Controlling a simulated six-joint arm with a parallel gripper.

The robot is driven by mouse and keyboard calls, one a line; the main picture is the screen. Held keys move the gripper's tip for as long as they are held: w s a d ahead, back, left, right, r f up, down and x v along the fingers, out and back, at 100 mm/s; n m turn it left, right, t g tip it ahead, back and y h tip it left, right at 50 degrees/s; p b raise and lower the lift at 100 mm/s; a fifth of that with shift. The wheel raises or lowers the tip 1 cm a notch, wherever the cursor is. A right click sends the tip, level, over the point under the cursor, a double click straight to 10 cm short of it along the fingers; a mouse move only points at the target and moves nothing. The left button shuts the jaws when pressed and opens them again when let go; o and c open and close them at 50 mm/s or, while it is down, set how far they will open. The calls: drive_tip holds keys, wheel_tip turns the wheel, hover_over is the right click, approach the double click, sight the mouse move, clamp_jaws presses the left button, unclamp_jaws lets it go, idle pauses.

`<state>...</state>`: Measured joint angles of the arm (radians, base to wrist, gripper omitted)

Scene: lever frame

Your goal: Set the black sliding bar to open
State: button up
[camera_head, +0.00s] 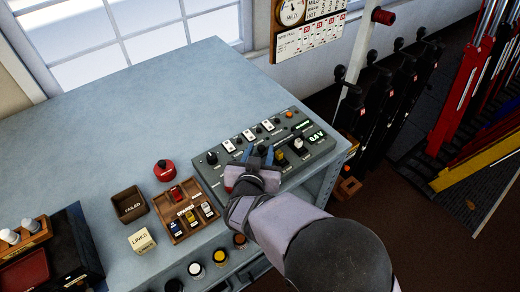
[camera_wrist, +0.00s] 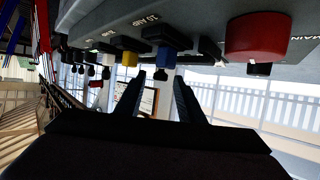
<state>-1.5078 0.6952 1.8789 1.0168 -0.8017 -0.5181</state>
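My gripper (camera_head: 258,154) is over the front part of the grey control panel (camera_head: 325,146). Its two fingers are apart in the wrist view (camera_wrist: 158,84), with nothing held between them. A small black part (camera_head: 262,149) shows by the fingertips in the head view. In the wrist view the panel fills the top, and a black bar-like part (camera_wrist: 209,48) projects from it between a blue-tipped black holder (camera_wrist: 165,58) and a big red knob (camera_wrist: 256,37). I cannot tell for certain which black part is the sliding bar, or its setting. My gripper hides part of the panel front.
A yellow-tipped holder (camera_head: 281,158) and a pale-tipped one (camera_head: 298,146) stand right of my gripper. A wooden tray (camera_head: 170,211), a red round object (camera_head: 164,170) and a dark box (camera_head: 129,204) lie left. The bench top (camera_head: 130,115) behind is clear.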

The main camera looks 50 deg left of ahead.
clamp_jaws()
drive_tip(key=shift+a+r+p, duration=0.1)
drive_tip(key=shift+a+p, duration=0.35)
drive_tip(key=shift+a, duration=0.8)
unclamp_jaws()
drive_tip(key=shift+a, duration=0.15)
drive_tip(key=shift+s+d, duration=0.15)
drive_tip(key=shift+d, duration=0.05)
drive_tip(key=shift+b+v, duration=1.1)
drive_tip(key=shift+v, duration=2.35)
